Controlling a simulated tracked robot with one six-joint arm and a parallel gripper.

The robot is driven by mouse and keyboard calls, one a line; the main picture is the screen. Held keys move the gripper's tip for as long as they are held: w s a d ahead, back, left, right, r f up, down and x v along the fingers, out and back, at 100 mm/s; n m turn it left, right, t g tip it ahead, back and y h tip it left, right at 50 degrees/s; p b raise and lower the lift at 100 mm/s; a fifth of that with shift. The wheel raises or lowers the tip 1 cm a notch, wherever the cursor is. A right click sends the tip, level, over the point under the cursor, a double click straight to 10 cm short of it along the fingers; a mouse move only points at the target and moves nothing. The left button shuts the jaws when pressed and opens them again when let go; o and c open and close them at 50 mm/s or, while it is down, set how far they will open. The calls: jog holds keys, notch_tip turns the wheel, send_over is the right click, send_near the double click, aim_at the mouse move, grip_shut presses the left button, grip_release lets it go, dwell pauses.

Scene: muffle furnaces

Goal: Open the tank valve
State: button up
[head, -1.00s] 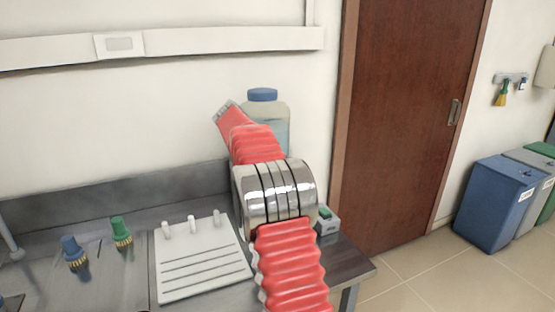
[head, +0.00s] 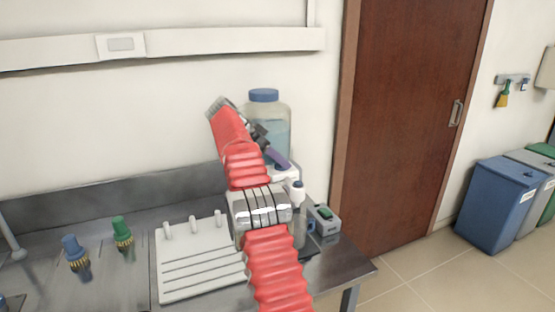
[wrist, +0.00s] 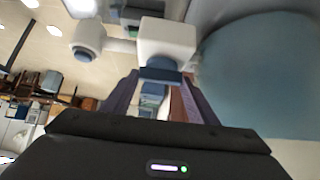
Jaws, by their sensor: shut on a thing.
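The tank (head: 277,112) is a clear container with a blue cap and bluish liquid, at the back right of the bench. Its curved blue wall (wrist: 262,75) fills the right of the wrist view. A white valve body (wrist: 167,40) with a blue handle (wrist: 160,74) sits beside that wall. My gripper (wrist: 160,82) has its purple fingers on either side of the blue handle and is shut on it. In the head view my gripper (head: 276,158) is in front of the tank's lower part, and the handle cannot be made out there.
A white rack (head: 200,275) with pegs lies on the grey bench. A blue fitting (head: 74,252) and a green fitting (head: 122,232) stand to its left. A small grey box (head: 325,220) is near the bench's right end. A brown door (head: 410,120) is beyond.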

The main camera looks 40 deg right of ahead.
jog(key=shift+w+a, duration=0.2)
jog(key=shift+w, duration=0.05)
dwell(0.3)
jog(key=o, duration=0.7)
jog(key=shift+f, duration=0.1)
jog(key=shift+c, duration=0.2)
jog(key=o, duration=0.4)
jog(key=shift+s+d, duration=0.1)
jog(key=shift+d, duration=0.05)
